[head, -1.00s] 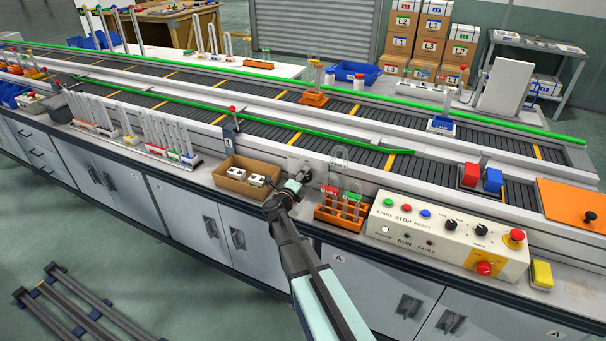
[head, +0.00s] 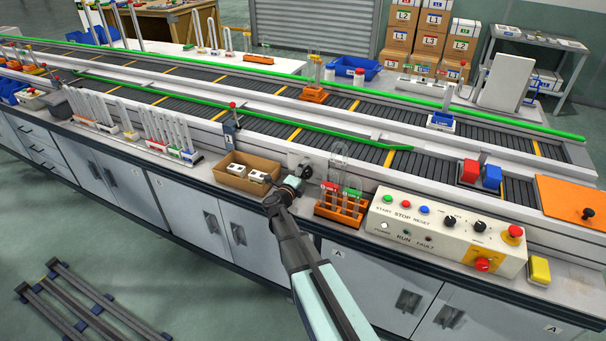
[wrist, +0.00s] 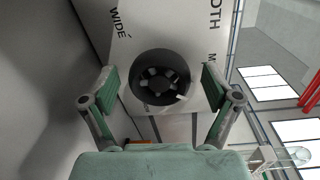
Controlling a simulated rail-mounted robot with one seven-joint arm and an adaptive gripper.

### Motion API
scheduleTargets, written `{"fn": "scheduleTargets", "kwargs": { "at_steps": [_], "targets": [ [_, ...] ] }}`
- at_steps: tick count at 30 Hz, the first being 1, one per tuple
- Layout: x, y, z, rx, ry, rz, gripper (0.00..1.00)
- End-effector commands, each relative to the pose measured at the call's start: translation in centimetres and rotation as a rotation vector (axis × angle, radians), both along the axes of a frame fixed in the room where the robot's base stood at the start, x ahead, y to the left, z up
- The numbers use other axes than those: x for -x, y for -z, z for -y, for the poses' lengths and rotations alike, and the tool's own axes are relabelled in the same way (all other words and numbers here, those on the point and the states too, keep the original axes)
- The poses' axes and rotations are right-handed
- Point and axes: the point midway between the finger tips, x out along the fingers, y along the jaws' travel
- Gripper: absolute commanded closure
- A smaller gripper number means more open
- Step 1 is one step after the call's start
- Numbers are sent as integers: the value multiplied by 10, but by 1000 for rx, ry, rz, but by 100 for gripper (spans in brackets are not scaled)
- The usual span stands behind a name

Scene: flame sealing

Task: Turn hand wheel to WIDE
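The hand wheel (wrist: 160,82) is a dark round knob with spokes on a white plate (wrist: 185,30). In the wrist view the word WIDE is printed at its upper left, and partly cut-off lettering is at its upper right. A small light mark shows at the wheel's lower right. My gripper (wrist: 160,88) is open, with one green-padded finger on each side of the wheel and a visible gap to it. In the head view my gripper (head: 292,187) is at the bench front, and the wheel is small and partly hidden there.
A cardboard box (head: 243,177) with white parts stands left of my gripper. An orange rack (head: 340,207) of capped tubes stands close on the right, then the control panel (head: 445,228). The conveyor (head: 370,155) runs behind.

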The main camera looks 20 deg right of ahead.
Motion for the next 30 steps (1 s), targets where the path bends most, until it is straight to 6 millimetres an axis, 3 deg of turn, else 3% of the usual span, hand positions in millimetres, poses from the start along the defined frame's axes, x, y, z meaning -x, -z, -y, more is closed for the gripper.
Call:
{"fn": "scheduleTargets", "kwargs": {
  "at_steps": [11, 24, 30],
  "targets": [
    [9, -1, -10, -1, -1, -1, 12],
    [61, -5, -70, -1, -1, -1, 12],
    [74, -6, -87, 0, 0, 0, 12]
  ]
}}
